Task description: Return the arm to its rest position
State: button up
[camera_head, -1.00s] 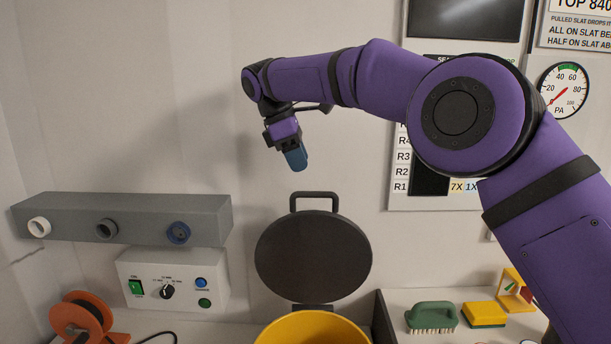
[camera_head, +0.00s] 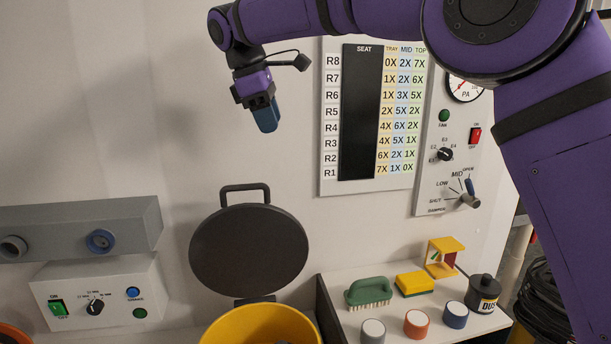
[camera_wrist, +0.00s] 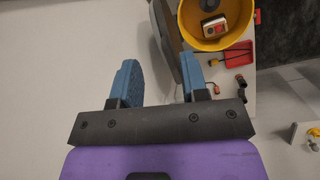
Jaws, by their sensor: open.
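My purple arm stretches across the top of the head view, with my gripper (camera_head: 266,118) hanging at its end, blue fingers pointing down. It is in the air in front of the wall, above the black round lid (camera_head: 249,250). In the wrist view my gripper (camera_wrist: 158,82) has its two blue fingers apart with nothing between them. It touches nothing that I can see.
A yellow bin (camera_head: 262,326) stands below the raised lid. A grey bar with ports (camera_head: 60,228) and a switch box (camera_head: 98,292) are at left. At right a shelf holds a green brush (camera_head: 369,292), a sponge (camera_head: 414,284), coloured caps and a black dust jar (camera_head: 483,293).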

jog(key=s+d+r+m+y, duration=0.1)
jog(key=s+d+m, duration=0.25)
jog(key=d, duration=0.55)
jog(key=s+d+r+m+t, duration=0.1)
jog(key=s+d+m, duration=0.1)
jog(key=s+d, duration=0.45)
jog(key=s+d+r+m+y, duration=0.1)
jog(key=s+d+m, duration=0.2)
jog(key=d, duration=0.8)
jog(key=s+d+f+m+t, duration=0.1)
jog(key=s+d+f+m, duration=0.3)
jog(key=s, duration=0.5)
jog(key=s+d+f+m+t+y, duration=0.1)
jog(key=s+d+f+m, duration=0.4)
jog(key=s+d+f, duration=0.3)
jog(key=shift+s+d+f+t, duration=0.25)
jog(key=shift+s+d, duration=0.25)
jog(key=shift+s, duration=0.75)
